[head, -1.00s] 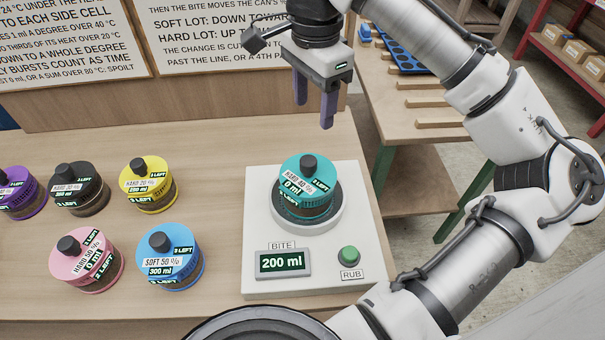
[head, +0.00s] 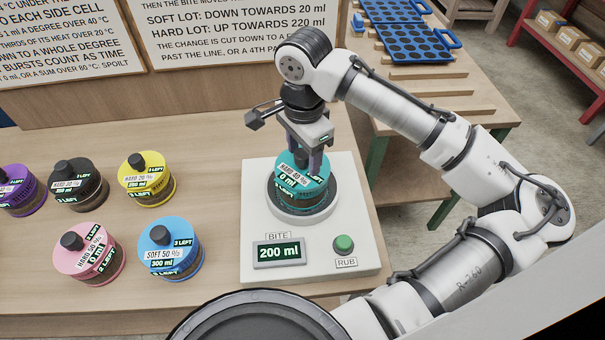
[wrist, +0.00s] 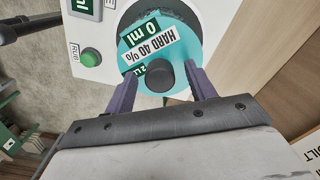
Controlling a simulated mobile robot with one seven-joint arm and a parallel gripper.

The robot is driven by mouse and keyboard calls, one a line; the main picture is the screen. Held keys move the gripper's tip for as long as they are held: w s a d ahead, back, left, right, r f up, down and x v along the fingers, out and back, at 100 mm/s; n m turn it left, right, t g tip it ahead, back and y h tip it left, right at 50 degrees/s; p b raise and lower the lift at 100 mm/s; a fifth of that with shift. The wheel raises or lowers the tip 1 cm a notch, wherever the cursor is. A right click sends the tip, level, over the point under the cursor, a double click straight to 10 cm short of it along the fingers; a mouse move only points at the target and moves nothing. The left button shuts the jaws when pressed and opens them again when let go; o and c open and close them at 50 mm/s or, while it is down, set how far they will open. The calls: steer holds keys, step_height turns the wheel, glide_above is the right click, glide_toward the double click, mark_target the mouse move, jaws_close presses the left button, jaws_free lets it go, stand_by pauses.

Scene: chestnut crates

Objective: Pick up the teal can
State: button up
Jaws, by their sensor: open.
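The teal can (head: 297,193) stands upright on the round dark plate of the white machine (head: 351,215). Its label reads HARD 40 % and 0 ml. My gripper (head: 307,160) is directly above it, pointing down, with its purple fingers at the can's top. In the wrist view my gripper (wrist: 160,88) is open, one finger on each side of the dark knob (wrist: 159,75) on the teal lid (wrist: 185,60). I cannot tell whether the fingers touch the knob. In the head view the knob is hidden behind my gripper.
The machine's display (head: 279,253) reads 200 ml, beside a green RUB button (head: 344,243). Yellow (head: 147,180), black (head: 78,186), purple (head: 20,190), pink (head: 90,252) and blue (head: 171,249) cans stand to the left. Blue trays (head: 415,42) lie on the side table.

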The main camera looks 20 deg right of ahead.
jaws_close()
stand_by(0.4)
stand_by(0.4)
